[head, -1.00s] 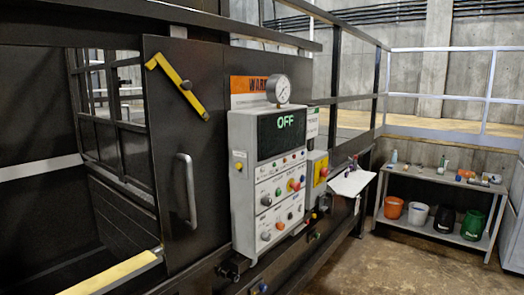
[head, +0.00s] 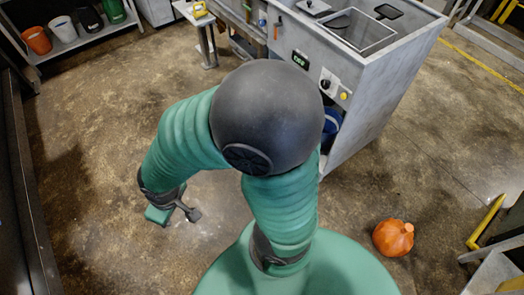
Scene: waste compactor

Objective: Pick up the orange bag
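The orange bag (head: 393,238) is round and tied at the top. It sits upright on the floor at the lower right of the head view, beside my green body. One green arm of mine with a black elbow fills the middle; it appears to be my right arm. Its gripper (head: 176,212) hangs over bare floor at the left, well apart from the bag. Its fingers are small and partly hidden, so I cannot tell if they are open. My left gripper is not in view.
A yellow-railed metal frame (head: 486,222) is close to the bag's right. A shelf with buckets (head: 90,42) is at the upper left. The floor around the bag is otherwise clear.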

